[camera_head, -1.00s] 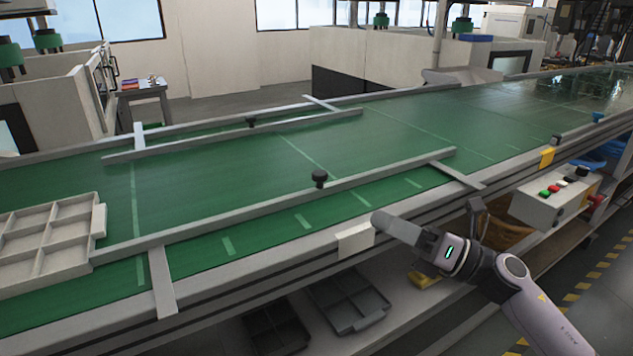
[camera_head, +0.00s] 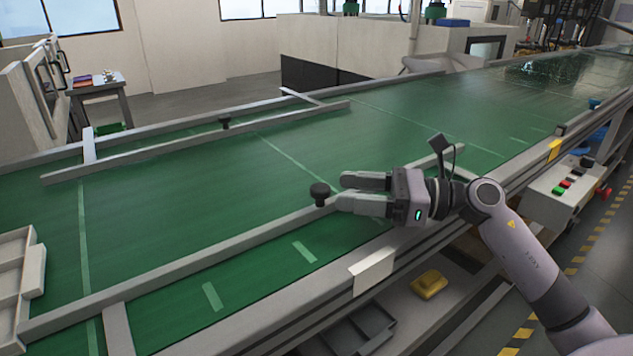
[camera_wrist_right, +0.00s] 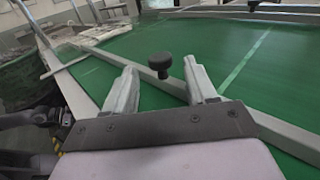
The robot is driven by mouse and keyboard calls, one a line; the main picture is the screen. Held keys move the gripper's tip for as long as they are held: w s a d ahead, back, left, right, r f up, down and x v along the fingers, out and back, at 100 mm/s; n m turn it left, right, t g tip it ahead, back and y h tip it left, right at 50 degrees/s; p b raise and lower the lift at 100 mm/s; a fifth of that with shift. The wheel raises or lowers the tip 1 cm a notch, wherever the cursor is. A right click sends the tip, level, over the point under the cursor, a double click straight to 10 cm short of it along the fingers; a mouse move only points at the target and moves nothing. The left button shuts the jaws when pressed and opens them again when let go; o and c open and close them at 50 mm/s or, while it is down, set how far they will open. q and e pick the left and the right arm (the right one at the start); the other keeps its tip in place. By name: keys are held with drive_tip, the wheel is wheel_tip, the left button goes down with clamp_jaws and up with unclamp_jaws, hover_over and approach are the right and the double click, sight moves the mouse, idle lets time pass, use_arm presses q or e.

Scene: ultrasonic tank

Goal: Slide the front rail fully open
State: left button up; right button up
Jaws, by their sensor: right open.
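The front rail (camera_head: 228,251) is a long grey bar lying over the green belt on the near side. A black knob (camera_head: 320,192) stands on it. My right gripper (camera_head: 341,192) is open, its fingertips just to the right of the knob in the head view. In the right wrist view the knob (camera_wrist_right: 160,64) shows beyond and between the two open fingers (camera_wrist_right: 159,82), apart from them. The front rail (camera_wrist_right: 158,78) runs across between the fingers there. My left gripper is not in view.
A far rail (camera_head: 200,143) with its own black knob lies across the belt. A grey divided tray (camera_head: 32,275) sits on the belt at the left. A control box (camera_head: 563,192) with buttons is at the right. The belt's middle (camera_head: 200,190) is clear.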

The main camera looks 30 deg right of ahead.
sight(321, 187)
drive_tip(key=p+x, duration=0.1)
drive_tip(key=x, duration=0.3)
drive_tip(key=shift+w+a+r, duration=0.15)
drive_tip(key=shift+w+a, duration=0.05)
drive_tip(key=shift+a, duration=0.15)
drive_tip(key=shift+w+a, duration=0.3)
drive_tip(key=shift+a, duration=0.1)
clamp_jaws()
drive_tip(key=shift+f, duration=0.2)
